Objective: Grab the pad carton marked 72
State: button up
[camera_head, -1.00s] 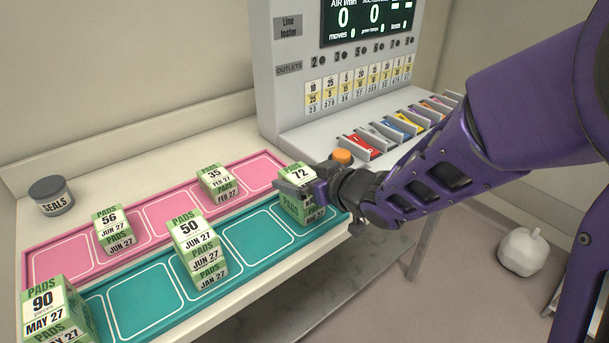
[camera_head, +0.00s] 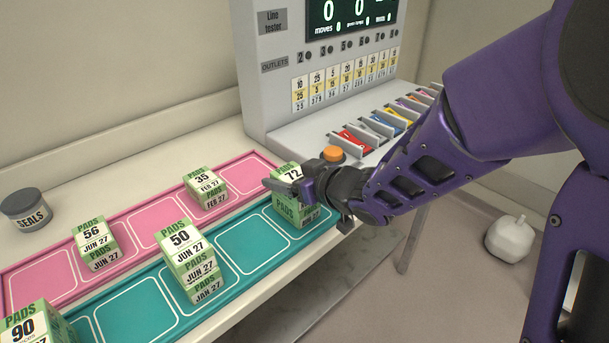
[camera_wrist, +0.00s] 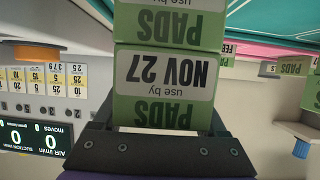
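The pad carton marked 72 (camera_head: 285,172) is green and white and sits on top of a stack at the right end of the teal tray (camera_head: 325,221). My gripper (camera_head: 293,186) comes at it from the right. In the wrist view, upside down, a carton front reading NOV 27 (camera_wrist: 166,76) fills the space between my two dark fingers (camera_wrist: 162,122). The fingers lie close against both its sides, with no clear gap. Another carton (camera_wrist: 170,22) is directly under it. In the head view my gripper hides part of the stack.
Cartons marked 50 (camera_head: 180,238), 90 (camera_head: 24,330), 56 (camera_head: 92,233) and 35 (camera_head: 204,178) stand on the teal and pink trays. A line tester (camera_head: 265,75) with an orange knob (camera_head: 333,154) is close behind my gripper. A SEALS jar (camera_head: 26,208) stands left.

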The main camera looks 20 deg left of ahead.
jog(key=c, duration=1)
